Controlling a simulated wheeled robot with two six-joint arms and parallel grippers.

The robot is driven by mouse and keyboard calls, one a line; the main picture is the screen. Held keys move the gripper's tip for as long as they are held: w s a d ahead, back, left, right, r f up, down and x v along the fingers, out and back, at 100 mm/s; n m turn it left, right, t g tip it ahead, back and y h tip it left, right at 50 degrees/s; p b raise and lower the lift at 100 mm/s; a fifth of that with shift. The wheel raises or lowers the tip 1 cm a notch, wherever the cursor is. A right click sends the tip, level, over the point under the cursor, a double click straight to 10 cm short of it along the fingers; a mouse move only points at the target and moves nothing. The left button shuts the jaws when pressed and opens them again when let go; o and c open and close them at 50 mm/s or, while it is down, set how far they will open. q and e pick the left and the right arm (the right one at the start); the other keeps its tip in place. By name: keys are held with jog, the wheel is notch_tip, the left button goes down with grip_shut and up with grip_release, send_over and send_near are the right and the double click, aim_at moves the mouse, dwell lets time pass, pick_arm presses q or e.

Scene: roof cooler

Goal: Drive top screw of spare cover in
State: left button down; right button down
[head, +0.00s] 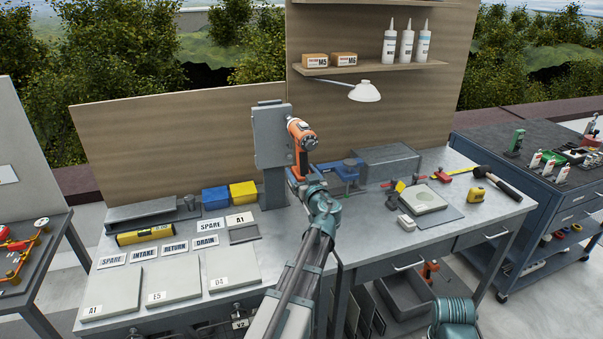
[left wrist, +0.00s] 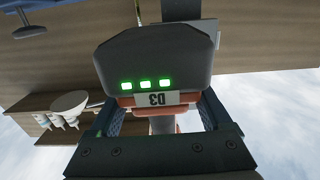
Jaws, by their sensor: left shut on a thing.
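An orange power driver (head: 302,133) is held upright at a grey box (head: 268,136) on a post at the back of the bench. My left gripper (head: 305,176) is shut on the driver's handle. The driver's nose points toward the box's front, and I cannot tell whether its bit touches a screw. In the left wrist view the driver's dark base (left wrist: 155,58) shows three green lights and an upside-down D3 label, between the fingers of my left gripper (left wrist: 160,118). The cover and its top screw cannot be made out. My right gripper is not in view.
Blue (head: 215,197) and yellow (head: 243,194) bins stand left of the post. White label plates and flat panels (head: 175,280) lie at the front left. A blue vise (head: 347,172) is close on the right. A lamp (head: 364,91) hangs under the shelf.

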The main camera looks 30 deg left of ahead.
pick_arm(q)
jog(key=shift+s, duration=0.1)
dwell(0.3)
jog(key=v, duration=0.6)
jog(key=shift+s+d, duration=0.2)
jog(key=shift+d, duration=0.15)
dwell(0.9)
jog(key=shift+a, duration=0.15)
dwell(0.4)
